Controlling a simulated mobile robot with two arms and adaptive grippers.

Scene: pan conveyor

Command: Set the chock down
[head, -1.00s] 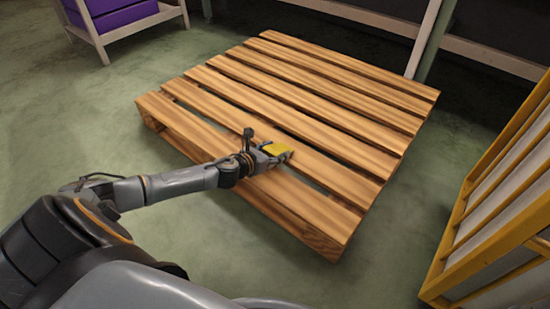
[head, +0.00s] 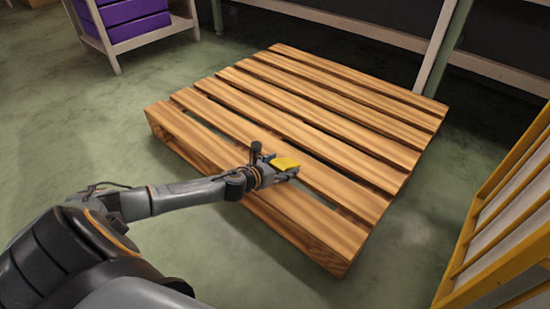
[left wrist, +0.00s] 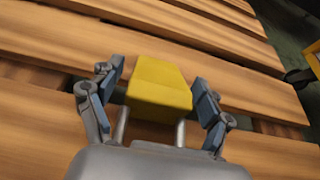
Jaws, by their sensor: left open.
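The chock (head: 285,163) is a yellow block on the wooden pallet (head: 305,215), towards its near side. In the left wrist view the chock (left wrist: 159,84) lies between the two fingers of my left gripper (left wrist: 160,92). The fingers are open, one on each side of the chock, with a narrow gap at least on the left side. In the head view my left gripper (head: 282,170) is low over the pallet's near slats. The underside of the chock is hidden, so I cannot tell its exact contact with the slats. My right gripper is not in view.
A yellow-framed rack or cage (head: 490,210) stands at the right. A pale shelf with purple bins (head: 135,28) is at the back left. A pale rail and post (head: 436,50) run behind the pallet. Green floor (head: 70,120) is clear to the left.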

